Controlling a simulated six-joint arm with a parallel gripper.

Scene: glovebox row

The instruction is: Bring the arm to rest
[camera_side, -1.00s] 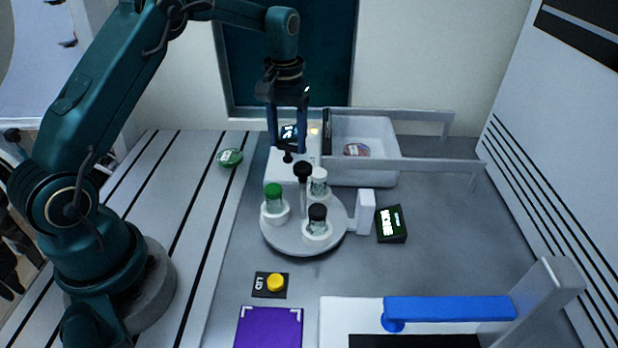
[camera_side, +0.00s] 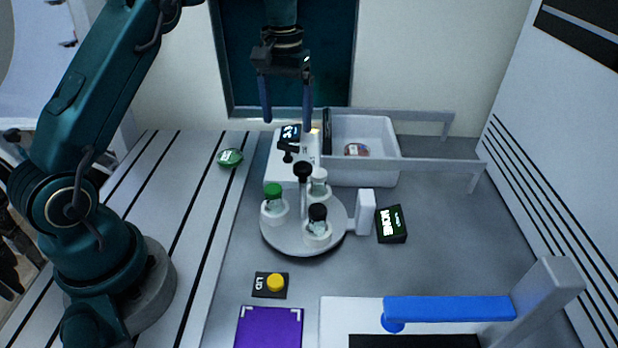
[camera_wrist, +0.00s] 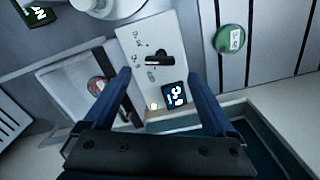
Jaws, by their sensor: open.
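My gripper (camera_side: 286,118) is open and empty, with its two blue fingers pointing down. In the side view it hangs above the white device (camera_side: 284,170) that has a small lit display (camera_side: 290,132) and a black knob (camera_side: 288,150). In the wrist view my gripper (camera_wrist: 160,92) is spread wide, with the white device (camera_wrist: 140,40), its black knob (camera_wrist: 160,58) and its display (camera_wrist: 174,97) showing between and beyond the fingers. The display's digits are hard to read for certain. Nothing is between the fingers.
A round carousel (camera_side: 280,243) holds vials with green, white and black caps. A white bin (camera_side: 385,140) with a round item stands behind, railed. A green puck (camera_side: 230,157) lies left. A dark box (camera_side: 391,224), yellow button (camera_side: 276,282), purple pad (camera_side: 268,328) and blue handle (camera_side: 450,308) are in front.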

